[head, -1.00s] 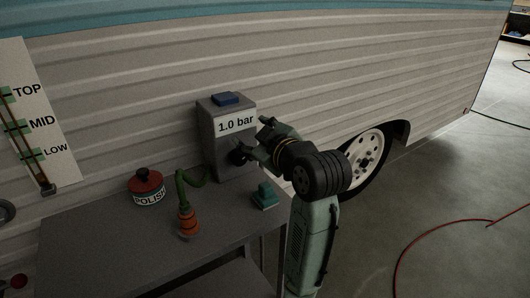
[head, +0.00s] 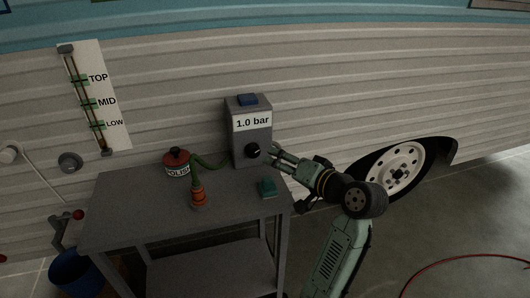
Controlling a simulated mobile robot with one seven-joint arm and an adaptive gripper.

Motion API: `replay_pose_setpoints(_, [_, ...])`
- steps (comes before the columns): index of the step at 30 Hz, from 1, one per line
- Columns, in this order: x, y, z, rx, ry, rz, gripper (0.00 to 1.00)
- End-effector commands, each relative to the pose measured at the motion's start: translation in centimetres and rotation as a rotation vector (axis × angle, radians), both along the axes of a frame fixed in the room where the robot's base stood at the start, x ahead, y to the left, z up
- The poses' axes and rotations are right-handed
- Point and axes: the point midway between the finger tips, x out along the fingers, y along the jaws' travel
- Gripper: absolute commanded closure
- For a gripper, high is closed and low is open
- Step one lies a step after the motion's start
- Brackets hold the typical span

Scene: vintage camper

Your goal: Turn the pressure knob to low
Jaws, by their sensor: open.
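The black pressure knob (head: 252,150) is on the front of a grey box (head: 241,136) standing on the table. The box has a white display reading "1.0 bar" and a blue block on top. Small markings beside the knob are too small to read. My gripper (head: 273,163) is open and empty, just right of the knob and slightly lower. It appears apart from the knob, which is in full view.
The grey table (head: 130,202) also holds a red-lidded polish tin (head: 176,164), an orange sprayer (head: 198,194) with a green hose, and a teal block (head: 267,187). A TOP/MID/LOW gauge (head: 98,100) hangs on the camper wall. A blue bucket (head: 77,271) stands lower left.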

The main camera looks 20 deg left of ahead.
Motion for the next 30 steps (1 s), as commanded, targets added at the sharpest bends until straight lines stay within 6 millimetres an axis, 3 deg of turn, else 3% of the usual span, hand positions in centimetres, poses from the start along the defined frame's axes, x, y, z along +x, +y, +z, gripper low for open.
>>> replay_pose_setpoints(16, [4.8,7.3,-2.3,-0.004,-0.001,0.002,0.47])
replay_pose_setpoints(30, [5.7,8.3,-2.7,-0.004,-0.003,0.000,0.47])
